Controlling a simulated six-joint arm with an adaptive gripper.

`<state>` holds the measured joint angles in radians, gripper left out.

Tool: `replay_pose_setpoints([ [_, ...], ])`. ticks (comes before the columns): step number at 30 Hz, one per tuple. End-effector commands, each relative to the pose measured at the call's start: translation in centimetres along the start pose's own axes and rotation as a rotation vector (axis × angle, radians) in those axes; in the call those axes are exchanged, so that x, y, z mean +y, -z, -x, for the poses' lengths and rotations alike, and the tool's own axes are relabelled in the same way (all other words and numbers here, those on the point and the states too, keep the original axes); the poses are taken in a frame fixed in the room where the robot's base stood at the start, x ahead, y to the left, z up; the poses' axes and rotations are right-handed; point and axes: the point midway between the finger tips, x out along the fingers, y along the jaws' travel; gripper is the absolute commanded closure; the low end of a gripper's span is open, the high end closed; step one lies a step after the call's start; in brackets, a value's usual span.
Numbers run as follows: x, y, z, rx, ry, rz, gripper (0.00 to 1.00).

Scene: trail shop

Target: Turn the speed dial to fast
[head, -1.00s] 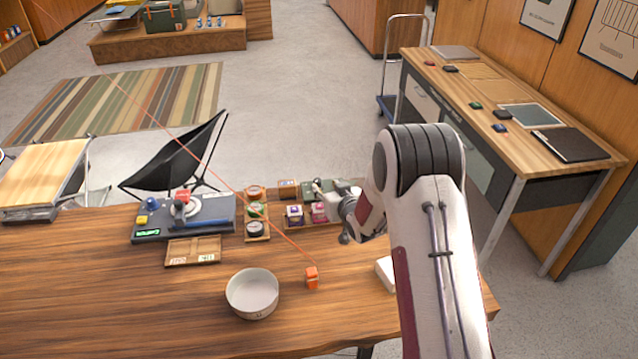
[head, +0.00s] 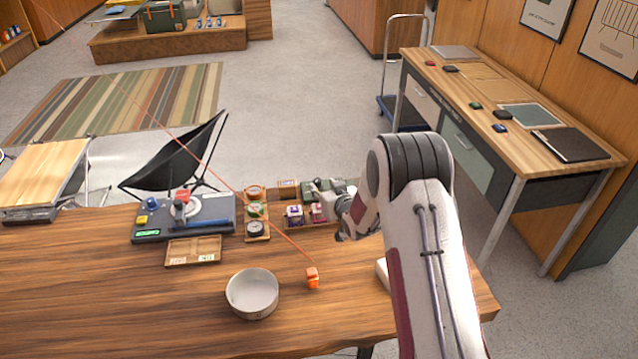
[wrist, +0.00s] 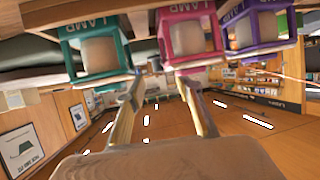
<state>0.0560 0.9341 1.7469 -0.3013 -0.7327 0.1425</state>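A grey console (head: 219,212) stands at the back left of the wooden table in the head view. It carries a round pale part with a dark centre (head: 182,210), a red block-like part (head: 183,195), blue and yellow parts and a lit green display (head: 148,233). I cannot tell which part is the speed dial or how it is set. My gripper (head: 318,187) is well to the right of the console, by the small lanterns. In the wrist view its two fingers (wrist: 163,108) are apart with nothing between them. The console is not identifiable there.
Teal (wrist: 92,52), pink (wrist: 190,32) and purple (wrist: 256,28) lanterns are close to my fingers. Round gauges (head: 257,230) stand between console and gripper. A wooden tray (head: 193,251), grey bowl (head: 252,293) and orange item (head: 312,279) with a cord lie in front.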

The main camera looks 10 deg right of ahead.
Motion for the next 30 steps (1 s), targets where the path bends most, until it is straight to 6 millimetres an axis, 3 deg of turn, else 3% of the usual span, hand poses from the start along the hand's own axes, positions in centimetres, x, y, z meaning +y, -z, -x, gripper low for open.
replay_pose_setpoints([
  [16,0.0,-0.1,-4.5,-0.001,0.000,0.000,0.65],
  [30,0.0,-0.1,-5.3,-0.001,0.000,0.000,0.65],
])
